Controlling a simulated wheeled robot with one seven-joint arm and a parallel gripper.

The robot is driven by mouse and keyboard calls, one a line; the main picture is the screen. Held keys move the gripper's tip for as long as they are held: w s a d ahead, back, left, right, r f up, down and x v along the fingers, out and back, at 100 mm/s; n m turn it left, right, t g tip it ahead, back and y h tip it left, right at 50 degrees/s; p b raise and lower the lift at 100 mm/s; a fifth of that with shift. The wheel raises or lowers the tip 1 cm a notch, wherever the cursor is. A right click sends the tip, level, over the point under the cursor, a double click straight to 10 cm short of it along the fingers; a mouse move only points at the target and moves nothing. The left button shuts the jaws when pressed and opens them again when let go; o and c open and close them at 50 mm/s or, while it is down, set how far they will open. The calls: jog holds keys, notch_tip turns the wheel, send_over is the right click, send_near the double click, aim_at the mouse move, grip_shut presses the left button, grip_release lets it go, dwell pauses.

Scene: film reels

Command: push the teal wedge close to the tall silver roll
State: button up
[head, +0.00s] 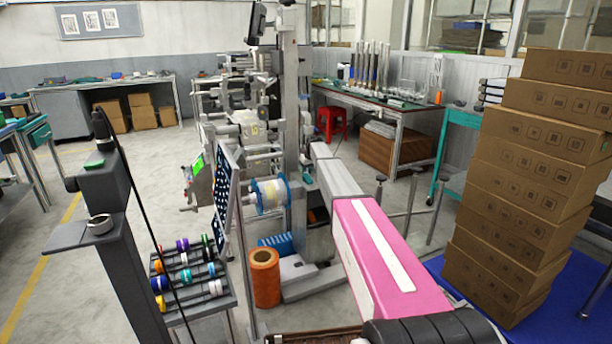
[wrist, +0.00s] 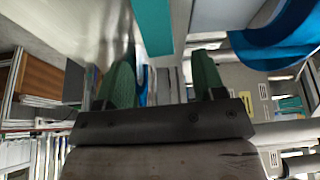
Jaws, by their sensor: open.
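In the wrist view, my gripper (wrist: 163,72) shows two dark green fingers spread apart, with nothing clearly held between them. A flat teal piece (wrist: 152,24) comes down from the top edge, beyond and between the fingertips. It may be the teal wedge, but its full shape is cut off. A shiny silvery surface (wrist: 88,26) lies to its left; I cannot tell whether it is the tall silver roll. Contact between the fingers and the teal piece cannot be made out. In the head view I cannot pick out my gripper, the wedge or the roll with certainty.
In the head view, a tall stack of cardboard boxes (head: 523,190) stands on a blue surface (head: 560,300) at right. An orange roll (head: 265,278) stands on the floor beside a rack of coloured spools (head: 190,277). Open floor (head: 95,285) lies at left.

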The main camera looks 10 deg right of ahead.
aim_at(310, 181)
jog(key=v, duration=0.6)
jog(key=s+f+m+g, duration=0.1)
jog(key=s+f, duration=0.4)
jog(key=s, duration=1.4)
jog(key=s+f+m+g+h, duration=0.1)
jog(key=s+f, duration=0.4)
jog(key=s, duration=1.5)
jog(key=s+f+m+g, duration=0.2)
jog(key=s+f, duration=0.4)
jog(key=s, duration=1.4)
jog(key=shift+d+m+h, duration=0.2)
jog(key=shift+m+h, duration=0.1)
jog(key=shift+h, duration=0.1)
jog(key=shift+s, duration=0.1)
